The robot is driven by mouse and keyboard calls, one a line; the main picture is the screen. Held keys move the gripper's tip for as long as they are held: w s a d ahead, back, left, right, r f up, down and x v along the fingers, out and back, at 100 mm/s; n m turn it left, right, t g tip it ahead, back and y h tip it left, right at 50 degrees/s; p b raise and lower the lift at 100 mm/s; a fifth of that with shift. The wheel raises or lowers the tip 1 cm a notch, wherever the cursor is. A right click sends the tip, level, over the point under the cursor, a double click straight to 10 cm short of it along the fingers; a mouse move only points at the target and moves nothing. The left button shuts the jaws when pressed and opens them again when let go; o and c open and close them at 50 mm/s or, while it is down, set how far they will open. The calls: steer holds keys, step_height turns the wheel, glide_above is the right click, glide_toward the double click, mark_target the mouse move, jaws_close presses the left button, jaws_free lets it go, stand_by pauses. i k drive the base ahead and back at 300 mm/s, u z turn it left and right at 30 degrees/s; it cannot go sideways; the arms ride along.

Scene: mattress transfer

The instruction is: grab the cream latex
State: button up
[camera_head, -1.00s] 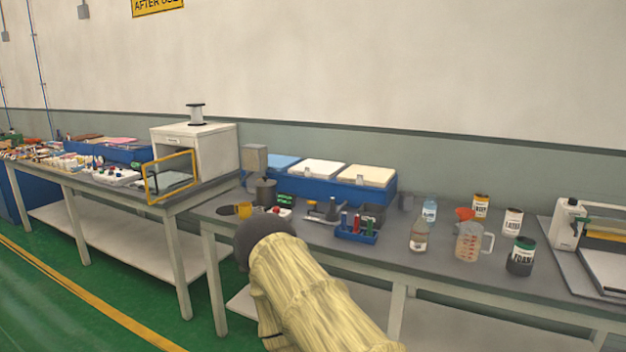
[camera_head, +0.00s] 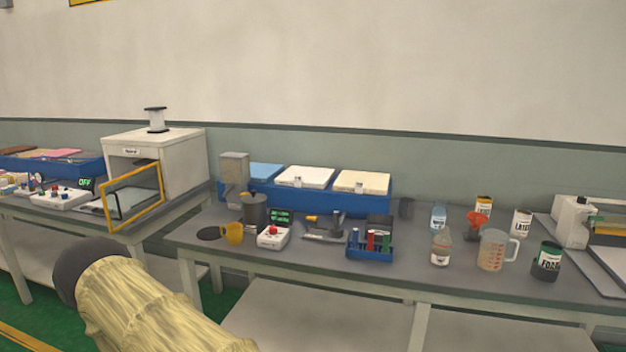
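A cream slab (camera_head: 362,182) lies at the right end of a long blue bin (camera_head: 290,200) at the back of the table. A white slab (camera_head: 305,177) is in the middle of the bin and a blue slab (camera_head: 263,170) at its left. A white can with a label that reads like LATEX (camera_head: 521,222) stands apart on the right of the table. My arm, in a pale yellow cover with a dark end, is at the lower left, in front of the table. No gripper fingers show, and nothing touches the slabs.
Before the bin stand a tube rack (camera_head: 371,252), a small white device (camera_head: 273,237) and a yellow mug (camera_head: 233,233). Bottles, a measuring jug (camera_head: 492,250) and a FOAM can (camera_head: 547,260) stand at right. An oven (camera_head: 158,165) with its door open is at left.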

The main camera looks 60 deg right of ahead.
mark_target(360, 183)
steer(key=z, duration=0.15)
steer(key=i, duration=1.3)
steer(key=z, duration=1.45)
steer(key=i, duration=0.75)
steer(key=z, duration=0.75)
